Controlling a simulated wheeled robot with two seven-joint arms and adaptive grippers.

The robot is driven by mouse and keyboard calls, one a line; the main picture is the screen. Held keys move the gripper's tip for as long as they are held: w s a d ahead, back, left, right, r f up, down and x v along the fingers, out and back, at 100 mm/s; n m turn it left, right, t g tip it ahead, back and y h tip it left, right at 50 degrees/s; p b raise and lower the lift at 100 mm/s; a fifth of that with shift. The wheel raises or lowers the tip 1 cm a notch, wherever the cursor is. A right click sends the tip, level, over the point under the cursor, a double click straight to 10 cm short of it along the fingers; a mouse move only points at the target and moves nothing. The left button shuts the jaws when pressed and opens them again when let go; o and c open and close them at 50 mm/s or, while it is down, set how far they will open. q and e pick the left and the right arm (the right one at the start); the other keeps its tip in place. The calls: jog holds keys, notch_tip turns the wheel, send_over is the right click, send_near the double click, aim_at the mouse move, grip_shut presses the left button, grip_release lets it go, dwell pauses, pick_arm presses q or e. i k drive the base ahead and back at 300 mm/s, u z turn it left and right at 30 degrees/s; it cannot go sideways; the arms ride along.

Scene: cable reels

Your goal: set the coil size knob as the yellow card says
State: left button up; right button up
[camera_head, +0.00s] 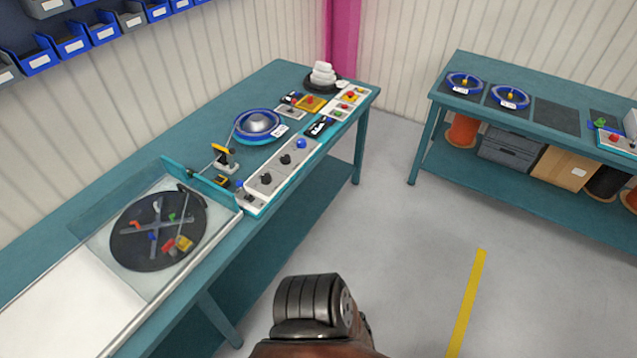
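A long light control panel (275,172) runs along the front edge of the left table. It carries several dark knobs (286,159) and a blue knob (301,143). Their labels are too small to read, so I cannot tell which is the coil size knob. A yellow plate (310,104) with a red part lies towards the far end of the table. I cannot make out a yellow card with readable writing. Neither gripper is in view. Only a dark grey and brown link of my own body shows at the bottom middle.
A blue reel (258,124) sits behind the panel. A covered black turntable (157,230) is at the near end of the left table (180,128). A second table (545,88) with blue reels stands right. Grey floor (410,255) lies between them.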

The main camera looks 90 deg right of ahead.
aim_at(265, 179)
jog(key=z, duration=2.45)
